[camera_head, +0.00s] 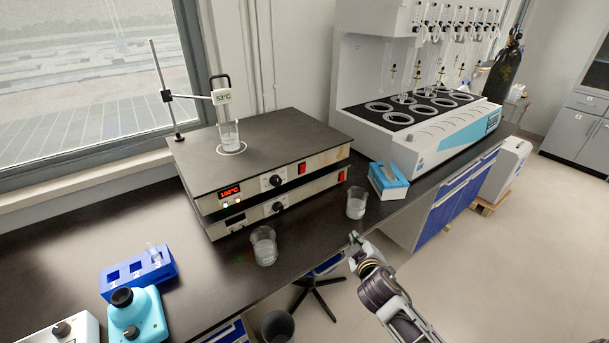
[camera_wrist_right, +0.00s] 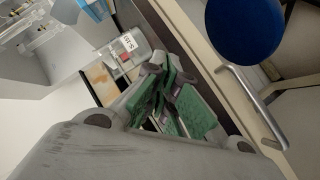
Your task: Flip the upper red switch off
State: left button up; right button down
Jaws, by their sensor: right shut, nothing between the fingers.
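Two stacked hot plates stand on the dark bench. The upper hot plate (camera_head: 258,151) has a lit red display reading 100°C, a black knob and the upper red switch (camera_head: 302,168) on its front. The lower hot plate (camera_head: 236,219) has a dark display, a knob and a lower red switch (camera_head: 342,175). I cannot tell either switch's rocker position. My right gripper (camera_head: 354,240) is shut and empty, beyond the bench's front edge, below and right of both switches and apart from them. Its green-padded fingers (camera_wrist_right: 172,92) show in the right wrist view. My left gripper is out of view.
Two beakers stand near the bench edge, one in front of the hot plates (camera_head: 264,246) and one to their right (camera_head: 356,204). A blue box (camera_head: 388,181) lies farther right. A beaker (camera_head: 228,134) and a thermometer stand are on top. A stool (camera_head: 318,290) is below.

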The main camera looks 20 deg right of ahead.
aim_at(298, 167)
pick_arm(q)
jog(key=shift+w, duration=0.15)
pick_arm(e)
jog(key=w+a+r+n+t+y, duration=0.2)
jog(key=w+a+r+n+y, duration=0.1)
jog(key=r+n+y, duration=0.2)
jog(key=w+a+r+n+t+y, duration=0.2)
jog(key=w+a+r+n+y, duration=0.1)
jog(key=n, duration=0.7)
jog(key=shift+w+a+r+n+t+y, duration=0.35)
jog(key=shift+w+r+y, duration=0.6)
jog(key=shift+r, duration=0.9)
jog(key=shift+s, duration=0.15)
jog(key=shift+a, duration=0.1)
